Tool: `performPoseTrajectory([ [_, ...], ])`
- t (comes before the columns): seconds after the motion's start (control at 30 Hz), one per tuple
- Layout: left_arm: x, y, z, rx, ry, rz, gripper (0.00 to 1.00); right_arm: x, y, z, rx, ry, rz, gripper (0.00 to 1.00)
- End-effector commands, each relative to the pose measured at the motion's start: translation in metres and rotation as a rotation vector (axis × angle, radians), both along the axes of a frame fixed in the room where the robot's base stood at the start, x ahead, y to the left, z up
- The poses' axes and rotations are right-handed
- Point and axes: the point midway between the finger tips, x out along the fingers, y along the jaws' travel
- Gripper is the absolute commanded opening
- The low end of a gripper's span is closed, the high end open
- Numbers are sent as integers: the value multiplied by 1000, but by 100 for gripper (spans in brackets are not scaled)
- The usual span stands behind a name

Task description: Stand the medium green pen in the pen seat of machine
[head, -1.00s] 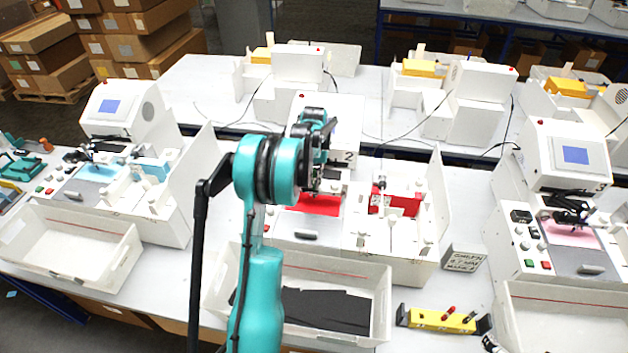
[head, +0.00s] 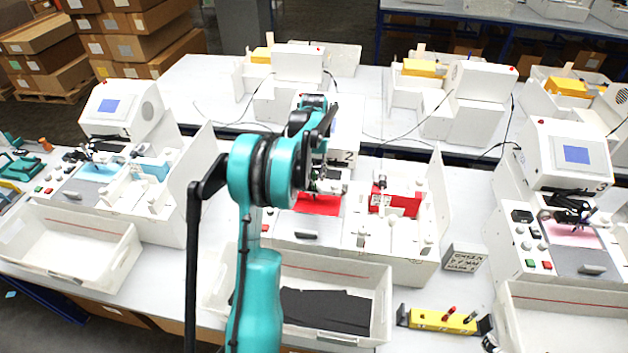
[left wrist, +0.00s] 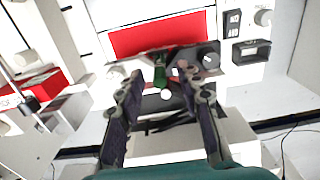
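Machine 2 (head: 345,128) stands in the middle of the bench, with a red sheet (head: 318,204) on its bed; the red sheet also shows in the left wrist view (left wrist: 160,35). My left gripper (head: 322,186) is over the machine's carriage, behind the red sheet. In the left wrist view its two fingers (left wrist: 165,108) are spread apart. A short green pen (left wrist: 160,77) shows between and just beyond the fingertips, at the dark carriage, with neither finger visibly touching it. The pen's lower end and the seat are hidden. My right gripper is not recognisable in view.
A yellow pen rack (head: 440,320) with red and dark pens lies at the front right. A sign block (head: 464,257) stands behind it. A white bin (head: 375,308) with black sheets is in front of machine 2. A white side panel (head: 440,200) rises at right.

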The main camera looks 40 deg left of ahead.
Motion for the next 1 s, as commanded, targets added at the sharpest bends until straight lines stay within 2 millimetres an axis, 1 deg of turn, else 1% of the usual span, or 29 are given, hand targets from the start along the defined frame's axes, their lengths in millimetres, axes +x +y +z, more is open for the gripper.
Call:
performPoseTrajectory([
  [0.03, 0, 0, 13, 0, 0, 0, 36, 0, 0, 0, 0, 0, 0, 100],
  [0.2, 0, 0, 48, 0, 0, 0, 36, 0, 0, 0, 0, 0, 0, 100],
  [0.3, 0, 0, 63, 0, 0, 0, 36, 0, 0, 0, 0, 0, 0, 100],
  [0.4, 0, 0, 72, 0, 0, 0, 36, 0, 0, 0, 0, 0, 0, 100],
  [0.57, 0, 0, 77, 0, 0, 0, 36, 0, 0, 0, 0, 0, 0, 100],
  [1.0, 0, 0, 77, 0, 0, 0, 36, 0, 0, 0, 0, 0, 0, 100],
])
